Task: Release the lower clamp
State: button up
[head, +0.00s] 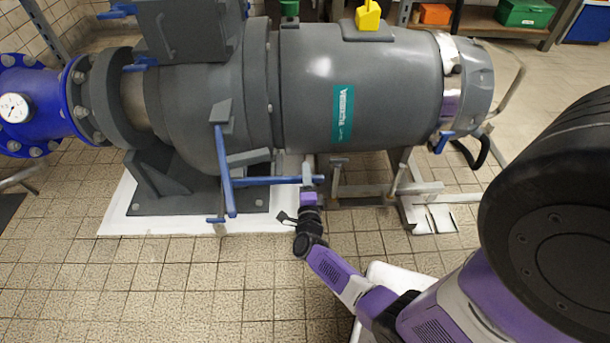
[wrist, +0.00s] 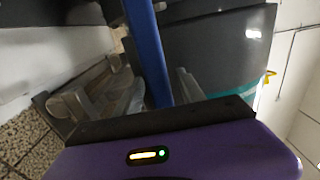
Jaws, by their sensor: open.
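The lower clamp seems to be the blue clamp with long bars at the underside of the grey pump. Its horizontal blue bar (head: 265,181) runs right towards my gripper, and an upright blue lever (head: 226,180) stands at its left end. My gripper (head: 308,178) is open at the bar's right end, low beside the pump. From this far view I cannot tell whether it touches the bar. In the wrist view a blue bar (wrist: 148,50) runs down close in front of my purple gripper body.
The large grey pump and motor (head: 360,85) fill the space above my gripper. A metal support frame (head: 420,190) stands just to the right. A blue flanged pipe (head: 45,105) with a gauge is at the left. The tiled floor in front (head: 180,280) is clear.

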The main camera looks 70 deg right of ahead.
jog(key=shift+x, duration=0.95)
jog(key=shift+c, duration=0.5)
grip_shut()
dwell(0.3)
